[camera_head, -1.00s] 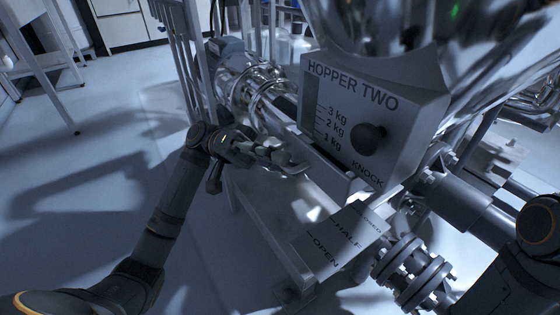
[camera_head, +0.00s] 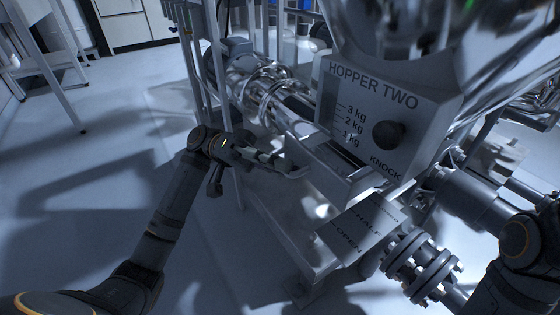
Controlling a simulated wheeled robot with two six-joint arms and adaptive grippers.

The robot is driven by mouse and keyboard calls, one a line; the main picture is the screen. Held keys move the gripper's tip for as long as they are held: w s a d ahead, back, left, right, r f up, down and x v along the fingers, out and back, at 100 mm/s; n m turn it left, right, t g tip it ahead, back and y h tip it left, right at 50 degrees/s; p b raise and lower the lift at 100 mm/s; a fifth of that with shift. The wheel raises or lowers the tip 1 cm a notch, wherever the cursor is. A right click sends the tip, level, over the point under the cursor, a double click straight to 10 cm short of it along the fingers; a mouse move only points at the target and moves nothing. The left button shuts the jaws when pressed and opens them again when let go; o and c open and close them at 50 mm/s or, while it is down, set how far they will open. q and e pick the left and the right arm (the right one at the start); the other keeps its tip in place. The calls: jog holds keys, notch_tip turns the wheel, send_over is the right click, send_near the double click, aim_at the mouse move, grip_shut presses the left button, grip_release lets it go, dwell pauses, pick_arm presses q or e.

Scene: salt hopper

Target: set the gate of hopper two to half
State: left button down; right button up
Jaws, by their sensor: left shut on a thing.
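Hopper two has a grey box (camera_head: 365,85) lettered HOPPER TWO, with a kg scale and a round black knob (camera_head: 389,135) marked KNOCK. Below it is a tilted label plate (camera_head: 350,236); HALF and OPEN are readable, and the upper word is too small to read clearly. My left gripper (camera_head: 298,171) is shut at the left of the metal channel under the box, on what looks like the end of the gate. Its fingers hide most of the part they grip, and I cannot read the gate's setting. My right gripper is out of view.
A steel frame with upright bars (camera_head: 207,60) stands behind my left gripper. A flanged pipe (camera_head: 420,265) sits below the label, close to my right arm at lower right. The floor (camera_head: 90,190) at left is open.

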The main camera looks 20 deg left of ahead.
pick_arm(q)
jog(key=shift+d, duration=0.1)
jog(key=c, duration=1.6)
grip_release()
jog(key=shift+o, duration=1)
jog(key=shift+d, duration=0.1)
jog(key=v, duration=1.2)
